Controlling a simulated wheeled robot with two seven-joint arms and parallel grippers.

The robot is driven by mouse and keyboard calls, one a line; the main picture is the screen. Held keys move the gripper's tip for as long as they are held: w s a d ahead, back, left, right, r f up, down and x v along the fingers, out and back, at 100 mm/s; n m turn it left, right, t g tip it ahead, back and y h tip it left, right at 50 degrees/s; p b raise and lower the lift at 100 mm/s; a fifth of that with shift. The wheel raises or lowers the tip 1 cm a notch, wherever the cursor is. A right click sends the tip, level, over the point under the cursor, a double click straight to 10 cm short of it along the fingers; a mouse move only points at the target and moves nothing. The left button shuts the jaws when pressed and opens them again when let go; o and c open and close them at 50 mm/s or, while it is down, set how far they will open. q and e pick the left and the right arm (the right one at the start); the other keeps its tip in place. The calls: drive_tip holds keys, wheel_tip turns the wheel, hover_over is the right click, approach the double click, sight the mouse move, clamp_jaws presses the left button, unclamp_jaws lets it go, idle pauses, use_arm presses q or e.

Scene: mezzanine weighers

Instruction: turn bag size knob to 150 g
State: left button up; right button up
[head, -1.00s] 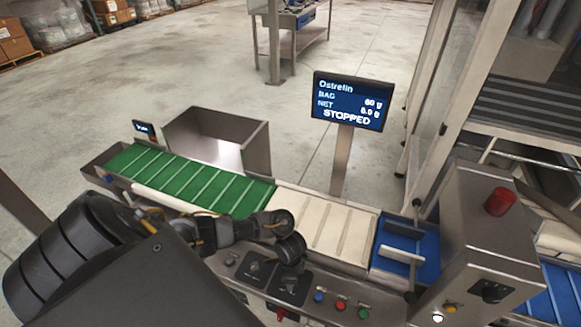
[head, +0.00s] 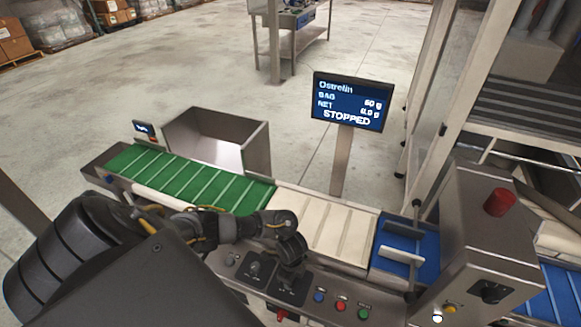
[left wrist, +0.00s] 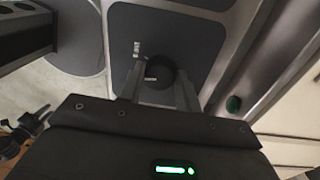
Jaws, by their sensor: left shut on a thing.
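My left gripper (head: 289,272) reaches down onto the right one of two dark dial plates on the machine's front panel. In the left wrist view its two fingers (left wrist: 158,80) are shut on a round black knob (left wrist: 162,70), one on each side. In the head view the gripper hides this knob. The display (head: 348,101) shows Ostrelin, a BAG value that looks like 60 g, a NET value and STOPPED; the digits are blurred. My right gripper is out of view.
Another knob (head: 254,267) sits just left of the held one. Blue, red and green buttons (head: 341,306) lie to the right, with a red switch (head: 282,314) below. The green belt (head: 190,181) and white belt (head: 325,222) run behind. A steel cabinet (head: 478,235) stands at right.

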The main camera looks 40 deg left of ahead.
use_arm(q)
drive_tip(key=m, duration=0.3)
drive_tip(key=shift+m, duration=0.3)
drive_tip(key=shift+m+b, duration=0.65)
drive_tip(key=shift+m, duration=1.25)
drive_tip(key=shift+d, duration=0.1)
drive_tip(key=o, duration=1)
drive_tip(key=shift+c, duration=0.2)
wheel_tip(320, 180, up, 11)
drive_tip(key=p, duration=0.2)
drive_tip(key=shift+w+p, duration=0.25)
drive_tip(key=shift+p, duration=0.1)
drive_tip(key=shift+f, duration=0.1)
